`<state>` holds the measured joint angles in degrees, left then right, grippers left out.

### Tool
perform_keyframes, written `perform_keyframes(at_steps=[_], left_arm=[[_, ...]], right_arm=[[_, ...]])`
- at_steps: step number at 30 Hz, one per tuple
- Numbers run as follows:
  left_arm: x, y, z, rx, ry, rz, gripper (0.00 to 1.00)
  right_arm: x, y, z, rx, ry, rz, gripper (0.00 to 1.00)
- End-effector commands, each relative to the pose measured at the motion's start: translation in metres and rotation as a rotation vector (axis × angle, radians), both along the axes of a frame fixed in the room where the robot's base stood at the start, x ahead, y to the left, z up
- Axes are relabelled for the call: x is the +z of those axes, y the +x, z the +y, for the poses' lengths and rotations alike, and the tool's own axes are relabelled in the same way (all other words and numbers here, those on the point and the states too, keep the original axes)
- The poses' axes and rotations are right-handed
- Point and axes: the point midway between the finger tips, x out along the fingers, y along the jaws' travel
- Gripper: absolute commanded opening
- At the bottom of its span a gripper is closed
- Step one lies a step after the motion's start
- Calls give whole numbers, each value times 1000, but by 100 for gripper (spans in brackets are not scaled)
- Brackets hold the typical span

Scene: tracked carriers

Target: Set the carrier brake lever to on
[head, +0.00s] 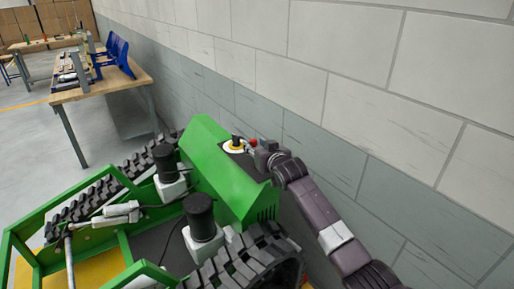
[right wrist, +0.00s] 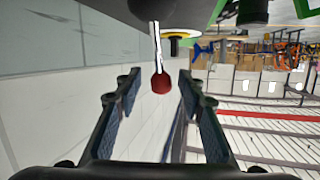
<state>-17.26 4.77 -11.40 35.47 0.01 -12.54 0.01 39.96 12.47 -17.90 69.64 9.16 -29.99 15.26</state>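The green tracked carrier (head: 222,172) stands beside the wall in the head view. Its brake lever has a red knob (head: 253,142), and the right wrist view shows this red knob (right wrist: 161,84) on a thin pale stem (right wrist: 155,45). My right gripper (head: 262,149) is at the carrier's wall-side edge, next to the knob. In the right wrist view its two fingers are apart, with the knob between or just beyond their tips and a gap on both sides. I cannot tell the lever's set position. My left gripper is not in view.
A black knob on a yellow-and-white disc (head: 236,146) sits close to the lever. Two black cylinders (head: 200,217) stand on the carrier. The block wall (head: 390,110) runs close along my right arm. A workbench (head: 103,84) stands at the back left.

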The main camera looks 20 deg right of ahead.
Motion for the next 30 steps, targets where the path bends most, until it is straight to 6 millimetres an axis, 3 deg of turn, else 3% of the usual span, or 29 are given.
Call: perform_keyframes(at_steps=[8,21,30], left_arm=[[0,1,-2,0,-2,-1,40],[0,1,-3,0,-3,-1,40],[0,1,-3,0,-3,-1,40]], right_arm=[[6,-24,-2,1,-1,-2,36],[23,-94,-7,3,0,0,36],[28,-115,-9,2,-1,2,36]])
